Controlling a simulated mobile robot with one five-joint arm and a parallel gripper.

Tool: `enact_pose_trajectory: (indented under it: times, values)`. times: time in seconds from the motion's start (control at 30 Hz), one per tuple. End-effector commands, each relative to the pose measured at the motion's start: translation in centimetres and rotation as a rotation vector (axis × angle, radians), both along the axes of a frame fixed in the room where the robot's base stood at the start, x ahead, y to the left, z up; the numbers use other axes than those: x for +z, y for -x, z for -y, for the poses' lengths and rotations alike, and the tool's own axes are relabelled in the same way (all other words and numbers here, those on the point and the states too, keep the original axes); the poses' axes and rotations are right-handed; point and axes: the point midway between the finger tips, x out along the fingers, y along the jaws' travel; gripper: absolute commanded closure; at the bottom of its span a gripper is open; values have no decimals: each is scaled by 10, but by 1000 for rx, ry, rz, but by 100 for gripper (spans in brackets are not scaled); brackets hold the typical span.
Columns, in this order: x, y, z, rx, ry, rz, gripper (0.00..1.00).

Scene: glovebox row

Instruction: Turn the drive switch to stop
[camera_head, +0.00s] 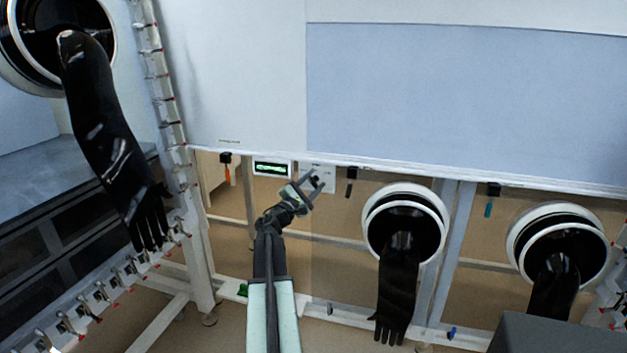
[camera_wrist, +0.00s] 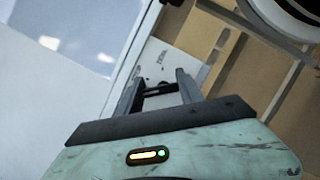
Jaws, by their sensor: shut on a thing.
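A white switch plate (camera_head: 328,184) hangs under the front edge of the glovebox, right of a small lit display. The plate also shows in the wrist view (camera_wrist: 170,62), with small dark print that I cannot read. My gripper (camera_head: 314,182) is in front of this plate. In the wrist view my gripper (camera_wrist: 158,88) has its two fingers either side of a dark bar, which looks like the handle of the drive switch (camera_wrist: 159,88), and is shut on it. The fingers hide much of the switch in the head view, so its setting cannot be told.
A display box (camera_head: 272,168) with a green readout is just left of the plate. A black glove in a round port (camera_head: 405,222) hangs close on the right, with another port (camera_head: 558,244) further right. A large glove (camera_head: 105,140) hangs at upper left.

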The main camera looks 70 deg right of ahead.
Motion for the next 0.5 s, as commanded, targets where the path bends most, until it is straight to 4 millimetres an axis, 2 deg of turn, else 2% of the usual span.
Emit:
enact_pose_trajectory:
  times: [0.2, 0.5]
  values:
    - [1, 0, -1, 0, -6, 104, 97]
    - [-1, 1, -1, -1, -9, 158, 97]
